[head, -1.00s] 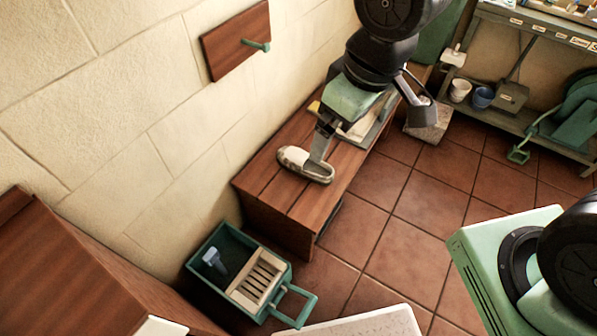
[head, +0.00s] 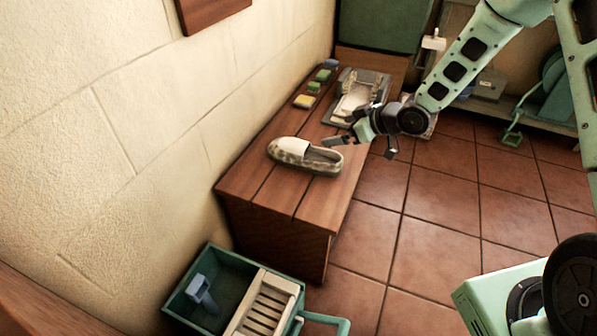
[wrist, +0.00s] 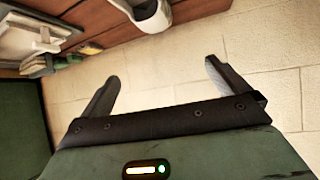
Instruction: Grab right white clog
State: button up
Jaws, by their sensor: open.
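One white clog (head: 292,152) with mottled brownish sides lies on the wooden bench (head: 262,187), its open heel end toward the right. I see no second clog for certain. My gripper (head: 360,147) is open and empty, at the right of the clog by the bench's right edge. One finger reaches toward the clog's heel end; I cannot tell whether it touches. In the wrist view, my open fingers (wrist: 162,72) have only wall behind them, and part of the clog (wrist: 153,14) shows at the top edge, outside the fingers.
A grey tray (head: 372,82) with a pale item stands farther back on the bench. Green and yellow blocks (head: 304,101) lie beside it. A wall borders the bench's left. A green crate (head: 222,255) stands in front. Tiled floor (head: 440,205) to the right is clear.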

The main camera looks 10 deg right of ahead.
jog(key=t+y+b, duration=0.1)
jog(key=b, duration=0.3)
send_near(307, 149)
jog(key=v, duration=0.6)
jog(key=b+x, duration=0.3)
jog(key=x, duration=0.9)
jog(key=shift+w+b, duration=0.25)
jog(key=shift+b, duration=0.05)
jog(key=b+x, duration=0.1)
jog(key=x, duration=0.1)
jog(key=b+x, duration=0.1)
jog(key=x, duration=0.1)
jog(key=shift+s+a+f, duration=0.2)
jog(key=shift+a+f, duration=0.05)
jog(key=shift+a, duration=0.1)
jog(key=shift+w+a, duration=0.2)
jog(key=shift+w, duration=0.1)
jog(key=c, duration=1.1)
